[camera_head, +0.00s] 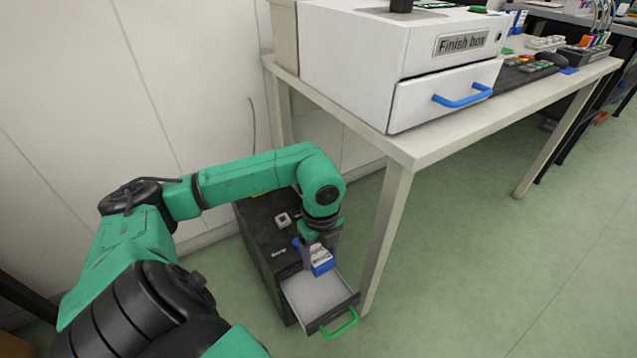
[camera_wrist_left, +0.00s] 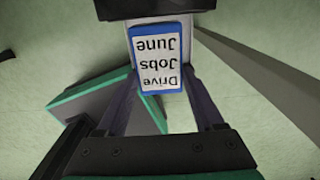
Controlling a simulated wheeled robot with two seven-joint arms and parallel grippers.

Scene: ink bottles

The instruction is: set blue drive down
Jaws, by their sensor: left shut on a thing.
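The blue drive (camera_head: 321,265) has a white label reading "Drive Jobs June", legible upside down in the left wrist view (camera_wrist_left: 158,60). My left gripper (camera_head: 314,250) is shut on it, with a finger along each side in the left wrist view (camera_wrist_left: 160,92). The drive appears over the back part of an open drawer (camera_head: 316,296) of a dark cabinet (camera_head: 258,228). I cannot tell its exact height above the drawer floor. The drawer has a pale inside and a green handle (camera_head: 341,324). My right gripper is not in view.
A small white item (camera_head: 283,220) lies on the cabinet top. A pale table (camera_head: 420,146) stands to the right, its near leg (camera_head: 386,235) close to the drawer. A white Finish box (camera_head: 360,60) with a blue-handled drawer stands on it. Green floor is free at right.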

